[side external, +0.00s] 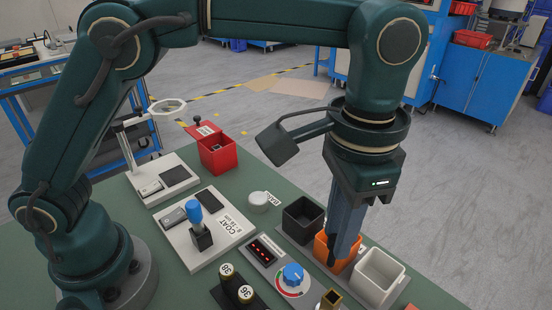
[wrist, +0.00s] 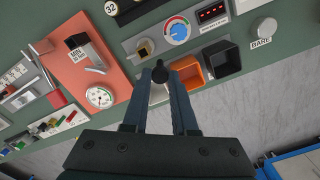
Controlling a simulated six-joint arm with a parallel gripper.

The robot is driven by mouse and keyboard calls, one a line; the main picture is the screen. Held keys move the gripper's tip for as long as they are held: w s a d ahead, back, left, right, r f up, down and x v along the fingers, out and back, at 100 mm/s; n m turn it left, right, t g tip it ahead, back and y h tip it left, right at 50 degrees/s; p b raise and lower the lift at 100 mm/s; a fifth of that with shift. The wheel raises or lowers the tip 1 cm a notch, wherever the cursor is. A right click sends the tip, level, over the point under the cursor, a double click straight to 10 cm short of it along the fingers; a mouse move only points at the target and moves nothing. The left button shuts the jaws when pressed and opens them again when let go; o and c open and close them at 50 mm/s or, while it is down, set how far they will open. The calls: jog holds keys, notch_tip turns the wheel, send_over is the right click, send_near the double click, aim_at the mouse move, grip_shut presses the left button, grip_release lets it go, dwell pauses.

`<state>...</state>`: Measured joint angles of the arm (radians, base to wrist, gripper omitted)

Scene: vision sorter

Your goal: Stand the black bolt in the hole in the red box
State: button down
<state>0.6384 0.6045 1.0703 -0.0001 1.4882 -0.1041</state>
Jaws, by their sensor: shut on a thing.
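My gripper (side external: 336,254) points down over the row of small bins in the side view. In the wrist view my gripper (wrist: 160,78) is shut on the black bolt (wrist: 160,74), whose dark round end shows between the fingertips. In the side view I cannot clearly make out the bolt against the dark fingers. The red box (side external: 217,155) stands at the far side of the table, well left of and behind my gripper. A dark opening shows in its top. The red box does not show in the wrist view.
Black (side external: 304,214), orange (side external: 321,244) and white (side external: 379,279) bins stand by my gripper. Between them and the red box are a grey puck (side external: 258,202) and a white COAT plate (side external: 237,225) with a blue-topped upright piece. A ring lamp (side external: 167,106) stands left of the red box.

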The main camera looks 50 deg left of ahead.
jog(key=w+a+r+n, duration=0.1)
jog(key=w+a+n, duration=0.3)
jog(key=a, duration=0.6)
jog(key=w+a+r+n, duration=0.1)
jog(key=w+a+n, duration=0.1)
jog(key=w+a, duration=0.5)
jog(key=s+a+n, duration=0.2)
jog(key=a+n, duration=0.1)
jog(key=a, duration=0.8)
jog(key=s+a+n, duration=0.3)
jog(key=a, duration=0.8)
jog(key=shift+w+a+f, duration=0.1)
jog(key=shift+f, duration=1.2)
jog(key=shift+a+f, duration=0.1)
jog(key=shift+f, duration=1.15)
jog(key=shift+f, duration=1.8)
